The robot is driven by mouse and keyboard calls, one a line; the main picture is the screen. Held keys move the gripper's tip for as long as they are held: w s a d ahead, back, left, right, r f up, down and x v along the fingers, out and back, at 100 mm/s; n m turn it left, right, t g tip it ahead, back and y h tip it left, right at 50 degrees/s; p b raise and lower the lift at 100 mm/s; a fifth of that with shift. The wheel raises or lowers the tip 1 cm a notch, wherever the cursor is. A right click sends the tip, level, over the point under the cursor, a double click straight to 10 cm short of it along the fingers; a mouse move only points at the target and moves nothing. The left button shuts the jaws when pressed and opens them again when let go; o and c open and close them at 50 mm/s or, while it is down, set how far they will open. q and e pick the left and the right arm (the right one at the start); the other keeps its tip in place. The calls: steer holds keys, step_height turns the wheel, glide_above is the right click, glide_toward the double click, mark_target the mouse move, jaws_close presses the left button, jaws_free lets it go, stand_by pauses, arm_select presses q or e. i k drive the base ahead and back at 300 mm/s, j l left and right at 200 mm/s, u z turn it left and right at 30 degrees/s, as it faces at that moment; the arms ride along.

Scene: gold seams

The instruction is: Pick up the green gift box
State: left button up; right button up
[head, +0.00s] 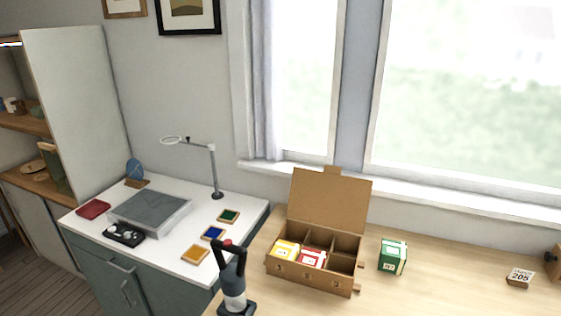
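The green gift box (392,257) stands upright on the wooden table, to the right of an open cardboard box. It has a white band and a small label on its front. A small gap separates it from the cardboard box. Nothing touches it from above. Neither of my grippers shows in the head view.
The cardboard box (312,284) has its lid raised and holds a yellow box (285,250) and a red box (312,258); other compartments look empty. A dark upright device (233,280) with a red knob stands front left. A "205" block (520,277) lies right. Table around the green box is clear.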

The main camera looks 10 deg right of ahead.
mark_target(392, 258)
steer(key=z, duration=1.25)
